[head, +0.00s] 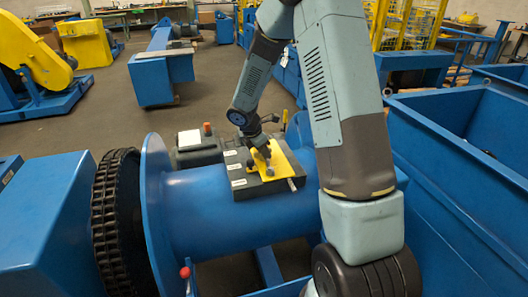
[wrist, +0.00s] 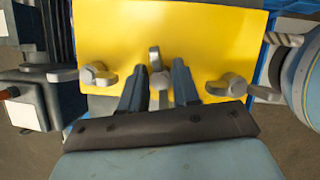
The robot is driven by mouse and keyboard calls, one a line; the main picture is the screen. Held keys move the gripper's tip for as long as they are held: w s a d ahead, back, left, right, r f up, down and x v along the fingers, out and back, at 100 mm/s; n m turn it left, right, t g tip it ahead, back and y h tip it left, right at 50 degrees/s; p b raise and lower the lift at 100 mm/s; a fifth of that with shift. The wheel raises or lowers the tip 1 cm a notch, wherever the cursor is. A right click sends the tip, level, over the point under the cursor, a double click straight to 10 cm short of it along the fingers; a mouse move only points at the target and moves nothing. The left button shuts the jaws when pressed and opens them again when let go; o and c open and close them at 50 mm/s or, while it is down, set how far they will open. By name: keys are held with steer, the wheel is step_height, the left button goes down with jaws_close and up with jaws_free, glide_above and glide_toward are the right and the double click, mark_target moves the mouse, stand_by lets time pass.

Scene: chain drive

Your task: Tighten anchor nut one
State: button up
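A yellow plate (wrist: 210,40) carries three grey wing-shaped nuts: a left one (wrist: 98,75), a middle one (wrist: 157,82) and a right one (wrist: 228,86). I see no numbers on them, so I cannot tell which is anchor nut one. My gripper (wrist: 159,67) is open, with its two dark fingers on either side of the middle nut and gaps showing between. Whether the fingertips reach the plate is unclear. In the head view my gripper (head: 262,150) is over the yellow plate (head: 287,163), and the nuts are mostly hidden there.
The plate lies on a dark grey box (head: 247,188) on top of a blue drum (head: 205,215). A black chain ring (head: 118,225) is further left, and a blue bin (head: 450,150) is at right.

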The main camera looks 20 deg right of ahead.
jaws_close()
steer(key=shift+m+g, duration=0.5)
steer(key=shift+m, duration=0.9)
steer(key=shift+o, duration=2.1)
jaws_free()
steer(key=v, duration=1.3)
steer(key=shift+a+r, duration=0.15)
steer(key=shift+r, duration=0.25)
